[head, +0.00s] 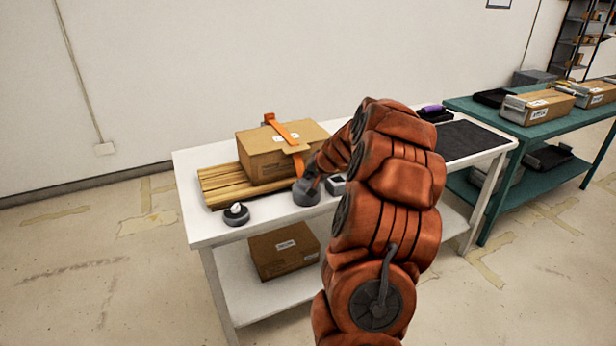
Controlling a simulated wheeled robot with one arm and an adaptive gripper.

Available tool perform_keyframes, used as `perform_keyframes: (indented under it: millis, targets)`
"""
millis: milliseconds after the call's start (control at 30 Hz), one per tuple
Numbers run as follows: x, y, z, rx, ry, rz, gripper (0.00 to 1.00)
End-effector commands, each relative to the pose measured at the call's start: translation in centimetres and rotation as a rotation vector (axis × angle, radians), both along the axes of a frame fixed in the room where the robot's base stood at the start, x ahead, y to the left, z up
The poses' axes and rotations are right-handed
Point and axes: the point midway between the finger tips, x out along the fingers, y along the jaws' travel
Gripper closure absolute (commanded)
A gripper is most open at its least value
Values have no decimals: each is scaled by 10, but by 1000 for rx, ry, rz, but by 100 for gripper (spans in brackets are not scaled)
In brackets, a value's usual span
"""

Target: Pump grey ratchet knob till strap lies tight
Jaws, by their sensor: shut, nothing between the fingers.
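A cardboard box (262,159) sits on wooden slats (217,187) at the left of the white table. An orange strap (281,130) runs over the box and down its front side; its upper end stands up above the box's back edge. A grey round knob-like part (305,196) is at the front, near the strap's lower end. My gripper (311,180) is small and dark at the end of my orange-red arm, just above or touching this grey part; I cannot tell which. It is shut and holds nothing. My arm hides what lies right of it.
A dark round object with a white top (236,214) stands at the table's (207,232) front left. A small grey-white item (336,186) lies beside my arm. A dark mat (465,140) covers the right end. A green table (473,106) with boxes stands at right.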

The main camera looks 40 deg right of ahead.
Motion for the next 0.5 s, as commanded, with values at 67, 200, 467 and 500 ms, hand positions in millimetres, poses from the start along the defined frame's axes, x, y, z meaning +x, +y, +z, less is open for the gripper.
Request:
perform_keyframes:
  millis: [67,200,467,500]
  targets:
    - [0,1,-1,2,2,2,100]
    - [0,1,-1,2,2,2,100]
    - [0,1,4,2,2,2,100]
    - [0,1,6,1,1,1,100]
